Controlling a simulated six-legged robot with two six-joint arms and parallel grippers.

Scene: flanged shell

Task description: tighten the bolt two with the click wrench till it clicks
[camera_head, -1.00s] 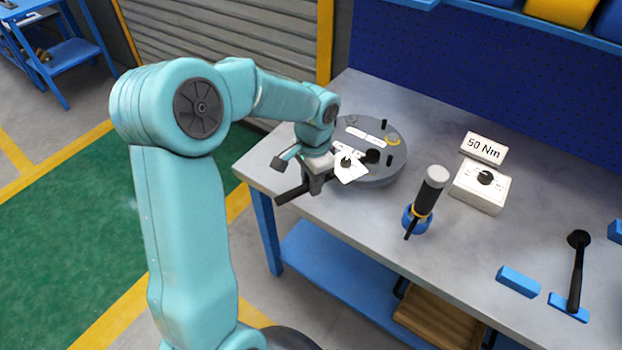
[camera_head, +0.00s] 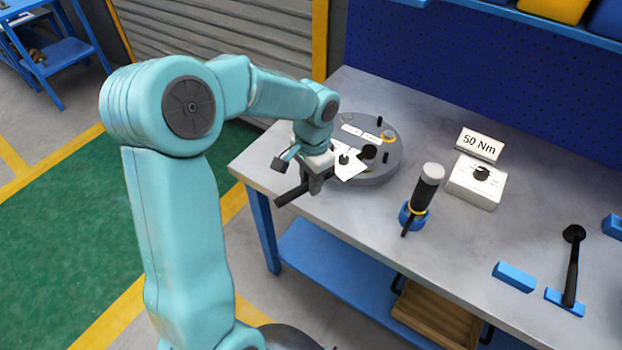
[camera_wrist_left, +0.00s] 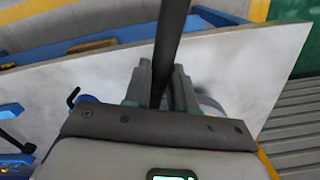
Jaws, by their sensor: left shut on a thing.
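My left gripper (camera_head: 318,180) is shut on a long dark bar, which I take to be the click wrench (camera_head: 291,195). Its black handle sticks out toward the front left of the bench. The bar also shows between the fingers in the left wrist view (camera_wrist_left: 170,45). The grey round flanged shell (camera_head: 378,178) is just beyond the gripper, with black upright pins, a brass-coloured ring (camera_head: 389,136) and white labels on top. A dark round head (camera_head: 368,152) lies over its near side. Bolt two cannot be told apart, and the tool's contact is hidden. My right gripper is out of view.
A black-handled tool (camera_head: 428,190) stands in a blue holder on the bench (camera_head: 330,215). Behind it is a white box with a knob (camera_head: 476,186) and a "50 Nm" sign (camera_head: 480,145). A black lever tool (camera_head: 572,265) and blue blocks (camera_head: 514,277) are at the right.

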